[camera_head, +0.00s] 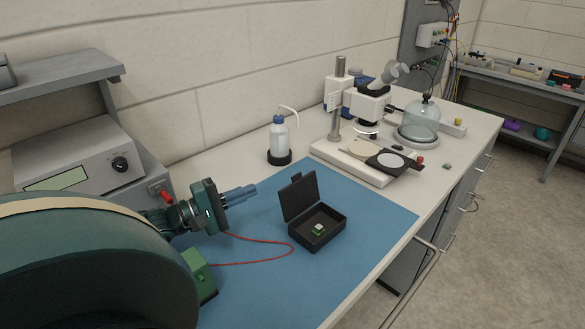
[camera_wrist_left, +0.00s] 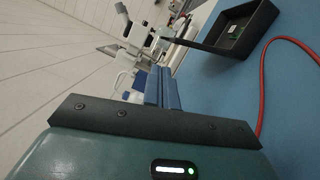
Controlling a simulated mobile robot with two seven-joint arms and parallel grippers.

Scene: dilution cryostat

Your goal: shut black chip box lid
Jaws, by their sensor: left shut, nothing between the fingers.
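The black chip box (camera_head: 318,232) stands on the blue mat with its lid (camera_head: 298,196) open and raised at the back left. A small green and white chip (camera_head: 319,229) lies inside. My left gripper (camera_head: 252,189) is shut and empty, to the left of the raised lid and apart from it. In the left wrist view the shut fingers (camera_wrist_left: 158,86) show, with the box (camera_wrist_left: 247,30) at the upper right and its lid (camera_wrist_left: 205,48) edge-on. My right gripper is in neither view.
A red cable (camera_head: 270,241) runs across the blue mat (camera_head: 372,225) to a green block (camera_head: 198,275) near my left arm. A wash bottle (camera_head: 279,140) and a microscope (camera_head: 360,120) stand behind the box. The mat to the right of the box is clear.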

